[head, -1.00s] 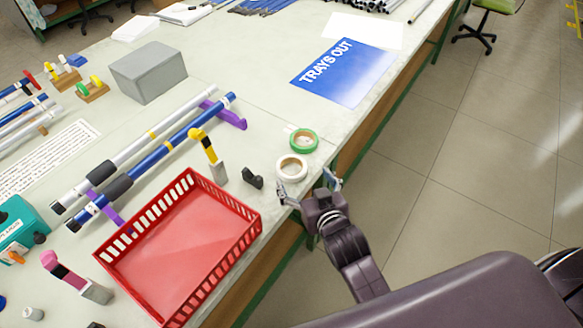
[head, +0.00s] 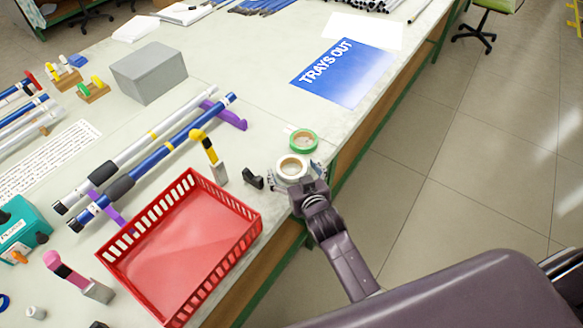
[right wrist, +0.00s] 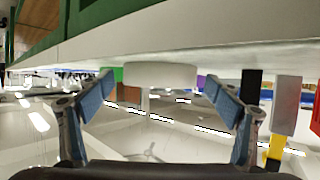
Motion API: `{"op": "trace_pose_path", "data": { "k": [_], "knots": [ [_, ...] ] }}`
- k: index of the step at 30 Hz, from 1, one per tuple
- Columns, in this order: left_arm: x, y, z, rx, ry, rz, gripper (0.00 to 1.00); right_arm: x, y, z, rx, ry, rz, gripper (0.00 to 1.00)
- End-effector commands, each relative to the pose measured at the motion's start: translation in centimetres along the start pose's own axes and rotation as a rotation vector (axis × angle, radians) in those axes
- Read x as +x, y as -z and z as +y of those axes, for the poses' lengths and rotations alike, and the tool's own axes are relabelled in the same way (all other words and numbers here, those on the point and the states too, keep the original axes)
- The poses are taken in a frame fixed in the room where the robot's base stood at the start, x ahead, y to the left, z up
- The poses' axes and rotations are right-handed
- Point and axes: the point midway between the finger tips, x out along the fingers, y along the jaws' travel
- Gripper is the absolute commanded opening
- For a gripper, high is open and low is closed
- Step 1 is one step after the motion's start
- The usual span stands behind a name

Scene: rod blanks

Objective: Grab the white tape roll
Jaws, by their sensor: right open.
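The white tape roll (head: 281,173) lies flat near the table's right edge, just in front of a green tape roll (head: 304,151). My right gripper (head: 299,176) is open at table level, with its fingers on either side of the white roll. In the right wrist view, which looks upside down, the white tape roll (right wrist: 155,74) shows between the two spread fingers (right wrist: 160,95), with space on both sides. The green roll shows partly behind it. I see no grip on the roll. My left gripper is out of view.
A red basket (head: 246,228) stands to the left along the table edge. A small black piece (head: 252,180) and a yellow-and-black-topped grey block (head: 220,173) stand left of the rolls. A blue "TRAYS OUT" sheet (head: 345,72) lies behind, with clear table before it.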

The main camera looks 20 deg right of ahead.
Motion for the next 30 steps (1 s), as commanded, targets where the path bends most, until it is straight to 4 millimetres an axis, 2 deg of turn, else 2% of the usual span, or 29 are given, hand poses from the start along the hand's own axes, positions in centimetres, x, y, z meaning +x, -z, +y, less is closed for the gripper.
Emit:
{"op": "trace_pose_path", "data": {
  "k": [3, 15, 23, 30],
  "knots": [
    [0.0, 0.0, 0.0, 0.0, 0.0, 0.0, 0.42, 0.0, 0.0, 0.0, 0.0, 0.0, 0.0, 0.82],
    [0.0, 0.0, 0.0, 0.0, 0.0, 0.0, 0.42, -0.1, 0.0, 0.0, 0.0, 0.0, 0.0, 0.39],
    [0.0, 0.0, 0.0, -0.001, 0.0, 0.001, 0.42, -0.1, 0.1, 0.0, 0.0, 0.0, 0.001, 0.39],
    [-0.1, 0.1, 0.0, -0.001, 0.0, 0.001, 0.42, -0.8, 2.0, 0.1, -0.001, -0.001, 0.003, 0.39]
  ]
}}
